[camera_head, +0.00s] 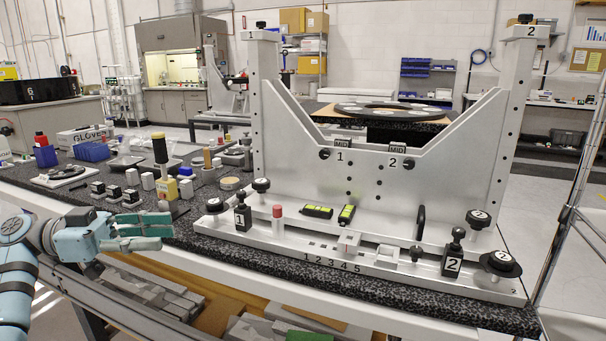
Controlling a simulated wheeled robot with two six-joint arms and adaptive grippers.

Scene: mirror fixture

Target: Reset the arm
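My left arm comes in from the lower left, and its teal gripper (155,237) hangs at the front edge of the speckled bench, left of the mirror fixture. Its fingers point right, with a gap between them and nothing held. The large grey metal mirror fixture (375,185) stands upright on the bench, with posts labelled 1 and 2. Its base plate (300,246) carries black knobs, a red-topped peg (278,212) and a row of numbers. My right arm and gripper are out of view.
Below the bench front are a rail and flat grey pieces (155,290). Open floor lies at the right.

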